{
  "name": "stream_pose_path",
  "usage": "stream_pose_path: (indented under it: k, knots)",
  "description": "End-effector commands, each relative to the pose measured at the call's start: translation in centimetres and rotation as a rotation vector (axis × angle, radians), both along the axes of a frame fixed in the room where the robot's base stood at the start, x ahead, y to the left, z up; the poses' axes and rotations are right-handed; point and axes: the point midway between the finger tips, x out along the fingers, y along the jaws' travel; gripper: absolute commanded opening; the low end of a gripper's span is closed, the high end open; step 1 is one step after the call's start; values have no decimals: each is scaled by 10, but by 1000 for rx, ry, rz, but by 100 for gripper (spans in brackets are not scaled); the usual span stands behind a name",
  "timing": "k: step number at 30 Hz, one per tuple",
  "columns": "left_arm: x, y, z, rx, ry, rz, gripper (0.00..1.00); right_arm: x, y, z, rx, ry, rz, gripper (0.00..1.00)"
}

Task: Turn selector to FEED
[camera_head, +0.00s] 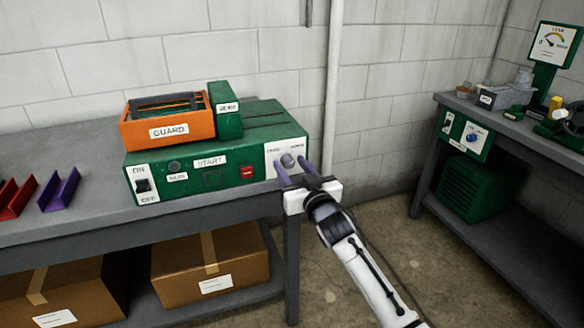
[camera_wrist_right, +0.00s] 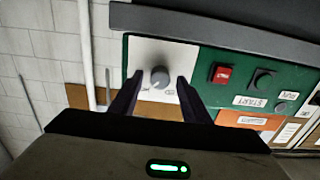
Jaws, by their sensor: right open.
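The selector is a round grey knob (camera_head: 288,160) on a white plate at the right end of the green machine's front (camera_head: 207,178). Two small labels sit above it, too small to read surely. In the wrist view the knob (camera_wrist_right: 160,77) shows between and beyond my finger tips. My right gripper (camera_head: 298,170) is open, its two dark purple fingers reaching toward the plate on either side of the knob. It also shows in the wrist view (camera_wrist_right: 158,88). I cannot tell whether a finger touches the knob. My left gripper is not in view.
The machine also carries an ON/OFF switch (camera_head: 143,186), a START label and a red button (camera_head: 247,172). An orange GUARD box (camera_head: 168,131) sits on top. Red and purple channels (camera_head: 60,190) lie left.

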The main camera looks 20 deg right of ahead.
Motion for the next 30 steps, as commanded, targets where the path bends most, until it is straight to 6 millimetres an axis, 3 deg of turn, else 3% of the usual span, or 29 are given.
stream_pose_path:
  k: [6,13,22,30]
  knots:
    - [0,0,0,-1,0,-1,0,0,0,0,0,0,0,41]
    - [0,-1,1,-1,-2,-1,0,0,0,0,0,0,0,2]
    - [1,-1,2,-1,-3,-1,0,0,0,0,-32,-1,0,2]
    - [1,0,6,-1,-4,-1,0,0,0,0,-185,-5,0,2]
